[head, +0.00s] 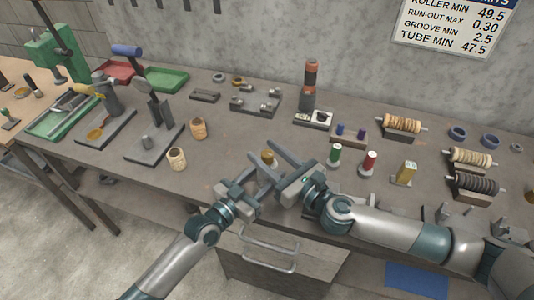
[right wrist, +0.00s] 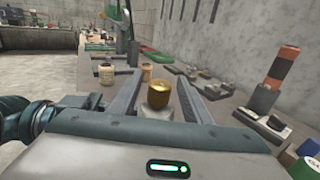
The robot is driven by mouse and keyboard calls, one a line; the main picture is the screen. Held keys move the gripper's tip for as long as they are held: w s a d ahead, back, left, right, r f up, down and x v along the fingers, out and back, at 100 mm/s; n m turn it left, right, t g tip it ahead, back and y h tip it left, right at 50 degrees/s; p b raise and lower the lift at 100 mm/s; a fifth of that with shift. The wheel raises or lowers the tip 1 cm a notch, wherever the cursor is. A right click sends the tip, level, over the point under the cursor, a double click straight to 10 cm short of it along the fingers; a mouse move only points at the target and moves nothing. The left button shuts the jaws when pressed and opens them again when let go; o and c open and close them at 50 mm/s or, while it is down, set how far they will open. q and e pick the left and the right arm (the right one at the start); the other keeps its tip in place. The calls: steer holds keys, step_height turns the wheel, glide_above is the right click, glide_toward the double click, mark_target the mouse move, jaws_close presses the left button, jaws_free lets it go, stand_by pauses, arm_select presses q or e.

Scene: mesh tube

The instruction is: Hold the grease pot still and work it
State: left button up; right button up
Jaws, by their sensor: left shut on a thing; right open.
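The grease pot is a small gold-brown pot (head: 268,157) near the front middle of the bench. It also shows in the right wrist view (right wrist: 160,94), with its rounded top visible. My left gripper (head: 262,168) comes from the front left and is shut on the pot low down; its fingertips are partly hidden behind my right gripper. My right gripper (head: 270,160) comes from the right and is open. In the right wrist view its two fingers (right wrist: 157,98) stand to either side of the pot, with gaps. The pot's lower part is hidden.
Two tan pots (head: 177,158) (head: 198,128) stand to the left. The bench behind the grease pot is clear up to the metal fixture (head: 256,103).

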steer(key=c, duration=1)
steer(key=shift+c, duration=0.2)
steer(key=shift+a+m+t+h, duration=0.1)
steer(key=shift+m+t+h, duration=0.4)
steer(key=shift+h, duration=0.1)
steer(key=m+t+h, duration=0.1)
steer(key=m+h, duration=0.1)
steer(key=h, duration=0.1)
steer(key=m+t+h, duration=0.2)
steer(key=shift+h, duration=0.4)
steer(key=m+h, duration=0.3)
steer(key=h, duration=0.1)
steer(key=m+h, duration=0.3)
steer(key=h, duration=0.2)
steer(key=o, duration=1)
